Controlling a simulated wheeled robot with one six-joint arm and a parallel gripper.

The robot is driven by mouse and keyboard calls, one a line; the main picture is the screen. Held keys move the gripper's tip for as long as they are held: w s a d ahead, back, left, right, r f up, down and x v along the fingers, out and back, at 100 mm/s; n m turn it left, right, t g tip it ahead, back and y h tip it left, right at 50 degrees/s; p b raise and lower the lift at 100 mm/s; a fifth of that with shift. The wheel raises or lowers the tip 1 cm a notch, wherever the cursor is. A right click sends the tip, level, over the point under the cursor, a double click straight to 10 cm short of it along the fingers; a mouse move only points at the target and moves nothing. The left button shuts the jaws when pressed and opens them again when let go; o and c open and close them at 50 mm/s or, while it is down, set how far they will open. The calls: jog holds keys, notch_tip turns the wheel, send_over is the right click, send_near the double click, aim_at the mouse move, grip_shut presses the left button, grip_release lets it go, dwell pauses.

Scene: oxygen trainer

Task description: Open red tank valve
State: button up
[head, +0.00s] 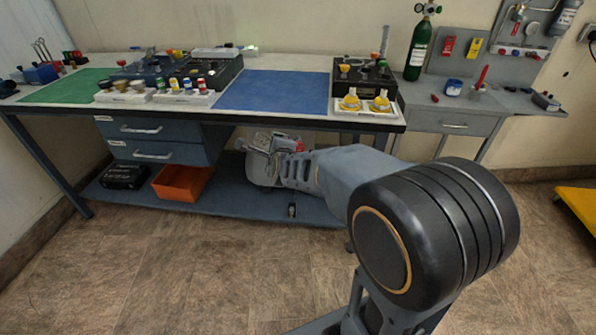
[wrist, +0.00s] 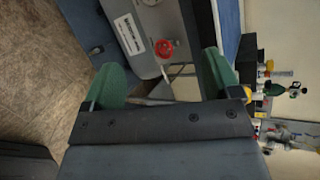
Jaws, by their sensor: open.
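A round red valve knob (wrist: 165,48) shows in the wrist view, in front of a grey body (wrist: 143,50) with a white label. My gripper (wrist: 162,82) is open and empty, with its two green fingers apart. The knob lies beyond the fingertips, about midway between them, and does not appear to touch either. In the head view my arm reaches low under the workbench's front edge. A small red patch (head: 299,146) shows beside the arm's end there; it looks like the same knob. My fingers cannot be made out clearly in that view.
The workbench top (head: 319,117) overhangs close above my arm's end. Blue drawers (head: 152,140), an orange bin (head: 182,184) and a black case (head: 124,177) are to the left. A green cylinder (head: 418,50) stands at the back right. The floor in front is clear.

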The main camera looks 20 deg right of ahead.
jog(key=w+d+f+m+t+h+b, duration=0.25)
jog(key=w+f+m+b, duration=0.2)
jog(key=f+m, duration=0.3)
jog(key=m+h+b, duration=0.5)
jog(key=m+b, duration=0.1)
jog(key=m, duration=0.2)
send_near(298, 147)
jog(key=x, duration=0.3)
jog(key=b+x, duration=0.1)
jog(key=x, duration=0.3)
jog(key=f+x, duration=0.1)
jog(key=x, duration=0.3)
jog(key=shift+w+b, duration=0.2)
jog(key=shift+b, duration=0.1)
jog(key=shift+a, duration=0.1)
jog(key=c, duration=0.9)
